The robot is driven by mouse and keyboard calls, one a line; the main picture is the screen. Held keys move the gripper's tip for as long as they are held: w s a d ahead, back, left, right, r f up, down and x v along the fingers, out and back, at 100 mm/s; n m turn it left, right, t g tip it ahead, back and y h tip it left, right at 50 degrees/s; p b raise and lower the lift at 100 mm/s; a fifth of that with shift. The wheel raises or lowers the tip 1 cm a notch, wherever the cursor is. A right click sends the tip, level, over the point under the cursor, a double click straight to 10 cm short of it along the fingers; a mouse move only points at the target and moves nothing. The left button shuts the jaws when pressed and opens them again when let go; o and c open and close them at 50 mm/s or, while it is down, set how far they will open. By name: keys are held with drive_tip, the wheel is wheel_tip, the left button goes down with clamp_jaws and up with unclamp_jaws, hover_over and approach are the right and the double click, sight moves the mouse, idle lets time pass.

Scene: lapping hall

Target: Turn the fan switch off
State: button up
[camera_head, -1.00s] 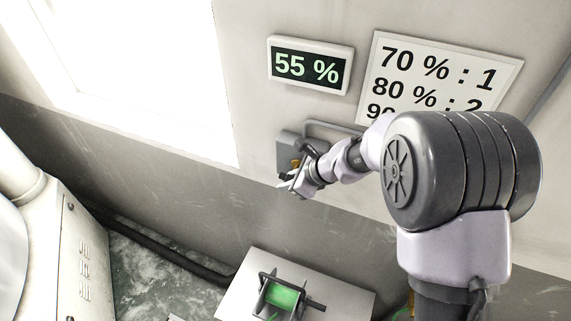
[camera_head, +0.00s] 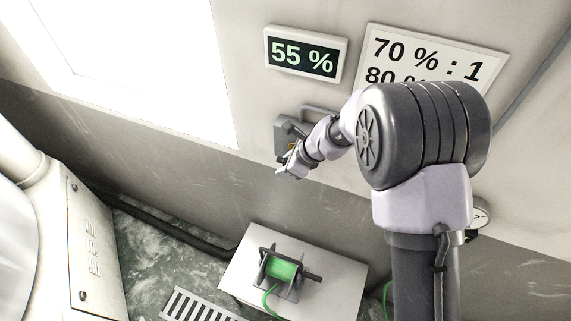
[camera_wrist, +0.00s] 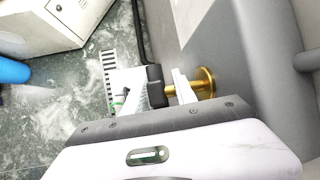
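The fan switch is a grey box (camera_head: 283,139) on the wall below the percent display, with a small brass part (camera_head: 292,147). In the wrist view, a brass disc (camera_wrist: 207,84) carries a brass stem that ends in a dark grip (camera_wrist: 155,86). My gripper (camera_head: 290,172) is just below and in front of the box in the head view. In the wrist view, my gripper (camera_wrist: 163,88) looks open, with a pale finger crossing the stem by the dark grip. The other finger is hard to separate from the white stand behind it. Contact cannot be told.
A display (camera_head: 303,56) reads 55 %, beside a sign (camera_head: 437,62) listing percentages. A pipe (camera_head: 322,109) runs by the box. A white stand (camera_head: 240,279) carries a green spool (camera_head: 282,269). A pale cabinet (camera_head: 95,250) stands left; a floor grate (camera_head: 190,306) lies near the stand.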

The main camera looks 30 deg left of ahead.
drive_tip(key=shift+r, duration=0.1)
drive_tip(key=v, duration=1.7)
drive_tip(key=shift+d, duration=0.1)
